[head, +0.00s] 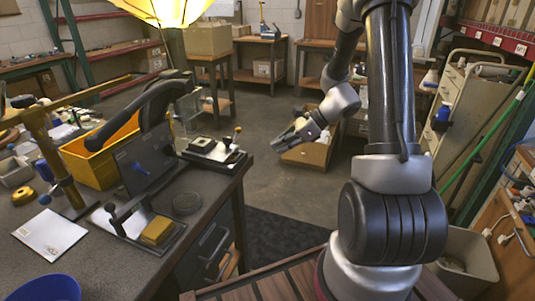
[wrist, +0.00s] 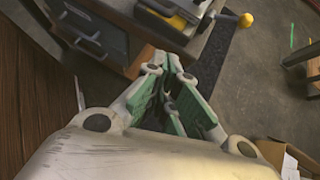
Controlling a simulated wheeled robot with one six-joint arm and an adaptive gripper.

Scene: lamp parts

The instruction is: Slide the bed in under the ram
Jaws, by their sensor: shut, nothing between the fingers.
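A small dark press-like fixture (head: 213,151) stands at the bench's far right corner, with a pale square plate on top and a yellow-knobbed handle (head: 238,130). The knob also shows at the top of the wrist view (wrist: 245,19). A grey upright (head: 186,104) rises behind it. I cannot clearly make out which part is the bed or the ram. My gripper (head: 284,141) is shut and empty, off the bench to the right of the fixture and apart from it. In the wrist view its green-padded fingers (wrist: 166,70) point toward the bench edge.
A second fixture (head: 143,232) with a black lever and yellow block sits nearer on the bench (head: 90,275). The floor (head: 262,175) right of the bench is clear; a cardboard box (head: 308,155) lies beyond.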

